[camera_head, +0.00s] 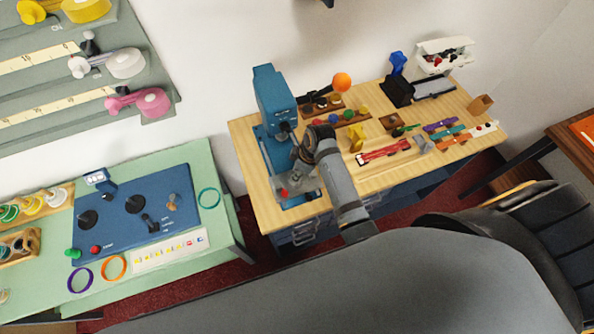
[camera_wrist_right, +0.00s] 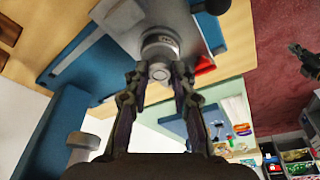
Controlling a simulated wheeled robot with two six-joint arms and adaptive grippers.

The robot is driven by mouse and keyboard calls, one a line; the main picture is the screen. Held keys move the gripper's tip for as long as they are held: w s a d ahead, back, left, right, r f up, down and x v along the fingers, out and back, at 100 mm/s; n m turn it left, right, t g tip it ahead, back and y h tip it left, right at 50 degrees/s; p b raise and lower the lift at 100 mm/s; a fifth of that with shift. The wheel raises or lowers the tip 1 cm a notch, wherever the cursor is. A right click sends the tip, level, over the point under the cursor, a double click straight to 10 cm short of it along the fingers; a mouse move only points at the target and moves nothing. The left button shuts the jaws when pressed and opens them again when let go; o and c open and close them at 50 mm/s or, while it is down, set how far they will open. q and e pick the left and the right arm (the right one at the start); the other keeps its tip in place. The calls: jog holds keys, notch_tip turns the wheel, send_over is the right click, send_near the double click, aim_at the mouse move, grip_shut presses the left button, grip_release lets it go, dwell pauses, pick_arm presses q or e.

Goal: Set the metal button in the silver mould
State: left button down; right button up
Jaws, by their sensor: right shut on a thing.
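My right gripper (camera_wrist_right: 158,82) is closed on a small grey round piece (camera_wrist_right: 158,73), which looks like the metal button; its edges are hard to make out. Just beyond the fingertips, in the right wrist view, is a silver round part (camera_wrist_right: 160,45) on a grey plate, which looks like the silver mould. I cannot tell whether the button touches it. In the head view my right gripper (camera_head: 300,165) is low in front of the blue press (camera_head: 272,92), and my arm hides most of the mould area. My left gripper is not in view.
The press stands at the left end of a wooden table (camera_head: 247,150). A red part (camera_head: 284,193) sits near its front. Trays, an orange ball (camera_head: 341,82) and small coloured items fill the table to the right. A green table (camera_head: 225,225) with a blue panel (camera_head: 120,240) is at left.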

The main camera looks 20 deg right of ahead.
jog(key=shift+f, duration=0.6)
dwell(0.3)
jog(key=o, duration=0.8)
jog(key=v, duration=1.2)
